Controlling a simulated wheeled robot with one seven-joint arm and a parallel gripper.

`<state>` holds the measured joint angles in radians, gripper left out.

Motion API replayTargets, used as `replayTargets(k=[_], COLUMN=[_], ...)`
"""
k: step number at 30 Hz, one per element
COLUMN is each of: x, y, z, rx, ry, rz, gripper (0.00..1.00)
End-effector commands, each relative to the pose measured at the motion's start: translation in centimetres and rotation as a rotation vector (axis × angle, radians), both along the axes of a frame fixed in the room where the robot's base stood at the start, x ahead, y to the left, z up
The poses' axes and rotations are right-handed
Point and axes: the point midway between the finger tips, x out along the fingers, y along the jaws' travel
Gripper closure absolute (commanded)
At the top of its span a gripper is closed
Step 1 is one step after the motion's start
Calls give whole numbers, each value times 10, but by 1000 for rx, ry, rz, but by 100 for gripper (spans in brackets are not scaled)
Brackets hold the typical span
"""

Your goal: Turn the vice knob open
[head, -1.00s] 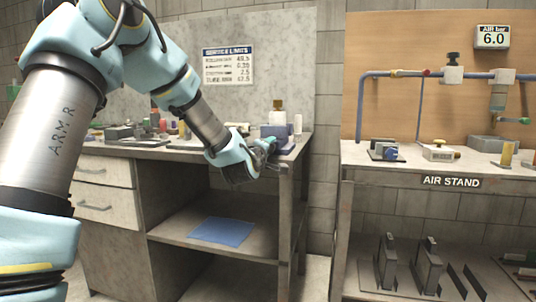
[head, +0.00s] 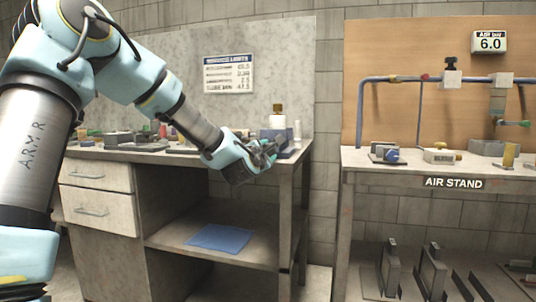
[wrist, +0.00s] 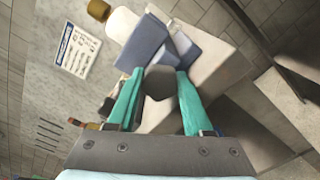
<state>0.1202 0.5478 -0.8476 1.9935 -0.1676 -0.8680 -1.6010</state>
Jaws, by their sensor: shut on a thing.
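The blue-grey vice (wrist: 143,42) sits at the bench's right corner; it also shows in the head view (head: 291,146), partly behind my gripper. Its dark knob (wrist: 158,83) faces the wrist camera. My gripper (head: 267,152) reaches to the bench edge from the left. In the wrist view, its two teal fingers (wrist: 156,90) lie on either side of the knob, shut on it. The knob's turn angle cannot be read.
A white bottle with a brown cap (head: 278,117) stands behind the vice. Small parts (head: 120,137) lie along the bench (head: 215,158). A blue cloth (head: 220,238) lies on the lower shelf. The air stand (head: 400,167) is at right, across a gap.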

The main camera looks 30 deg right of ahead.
Motion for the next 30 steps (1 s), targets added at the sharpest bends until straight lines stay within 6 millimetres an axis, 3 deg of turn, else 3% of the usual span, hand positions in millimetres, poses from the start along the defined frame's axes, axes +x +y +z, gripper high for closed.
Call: replayTargets(k=[18,30], x=[0,0], y=[1,0], z=[-2,-1], rx=[-406,-547], ry=[382,512], rz=[1,0], gripper=[100,100])
